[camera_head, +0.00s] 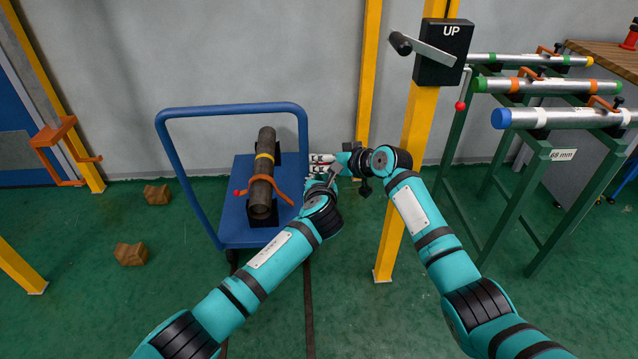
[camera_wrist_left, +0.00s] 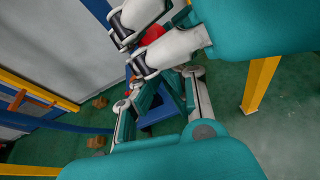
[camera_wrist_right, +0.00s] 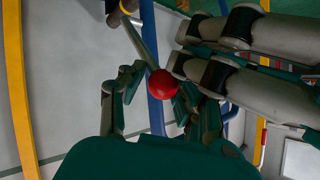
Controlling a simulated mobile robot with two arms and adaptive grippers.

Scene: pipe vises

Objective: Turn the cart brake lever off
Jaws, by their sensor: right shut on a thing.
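The blue cart (camera_head: 232,232) stands by the back wall with a dark pipe (camera_head: 263,165) on it. The brake lever's red knob (camera_wrist_right: 163,84) sits between my right gripper's fingertips, with a thin rod leading up from it. Red also shows between those fingers in the left wrist view (camera_wrist_left: 152,34). My right gripper (camera_head: 321,160) is shut on the lever beside the cart's right side. My left gripper (camera_head: 318,178) is just below and very close to it; its fingers (camera_wrist_left: 163,80) look apart and empty. In the head view the grippers mostly hide the lever.
A yellow post (camera_head: 408,170) with a black "UP" box (camera_head: 443,50) and crank stands to the right. A green pipe rack (camera_head: 540,190) is farther right. Two brown blocks (camera_head: 131,254) lie on the floor at left. The cart's blue handle (camera_head: 230,110) rises behind its deck.

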